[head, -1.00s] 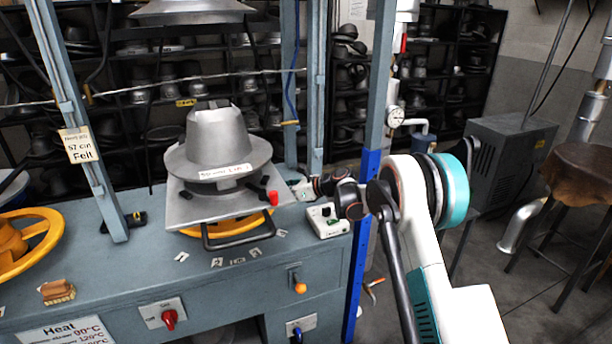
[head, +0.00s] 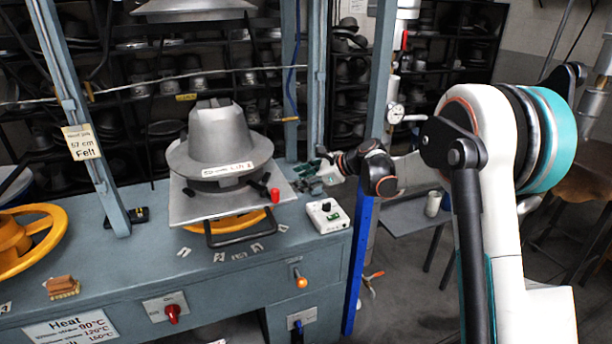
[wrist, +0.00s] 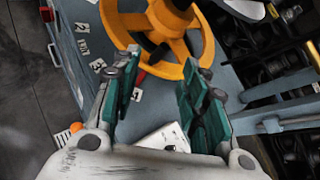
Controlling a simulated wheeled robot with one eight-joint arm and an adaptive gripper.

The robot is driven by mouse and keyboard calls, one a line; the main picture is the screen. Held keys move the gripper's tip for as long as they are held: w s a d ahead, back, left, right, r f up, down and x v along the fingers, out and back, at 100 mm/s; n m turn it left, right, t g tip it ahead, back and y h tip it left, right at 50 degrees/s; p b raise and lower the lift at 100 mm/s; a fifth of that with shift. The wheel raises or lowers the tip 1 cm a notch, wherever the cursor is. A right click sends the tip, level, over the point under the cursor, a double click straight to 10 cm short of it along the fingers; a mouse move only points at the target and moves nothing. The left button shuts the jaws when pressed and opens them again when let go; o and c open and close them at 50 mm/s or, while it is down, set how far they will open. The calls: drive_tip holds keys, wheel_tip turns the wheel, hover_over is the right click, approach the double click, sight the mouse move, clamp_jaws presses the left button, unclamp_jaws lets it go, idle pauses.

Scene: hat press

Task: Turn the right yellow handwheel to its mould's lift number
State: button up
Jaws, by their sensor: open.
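The right yellow handwheel (head: 228,223) lies flat on the bench under a square metal plate; only its front rim shows in the head view. The wrist view shows its rim, spokes and hub (wrist: 177,15) more fully. A grey hat-shaped mould (head: 218,140) stands on the plate, with a white label (head: 228,169) too small to read surely. A red-tipped knob (head: 275,195) sits at the plate's right corner. My gripper (wrist: 162,66) is open and empty. Its green fingers point at the wheel, whose near rim shows beyond the fingertips; I cannot tell whether they touch.
Number tags (head: 239,256) lie on the bench before the wheel. A white switch box (head: 327,216) stands at the bench's right end. A black bar handle (head: 238,237) projects in front of the plate. Another yellow handwheel (head: 22,240) is at far left. Blue-grey posts (head: 382,75) rise around the press.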

drive_tip(key=s+r+n+h, duration=0.1)
drive_tip(key=s+r+n, duration=0.1)
drive_tip(key=s+r, duration=0.2)
drive_tip(key=shift+s+d+n+h, duration=0.3)
drive_tip(key=shift+s+d+n, duration=0.15)
drive_tip(key=shift+s, duration=0.25)
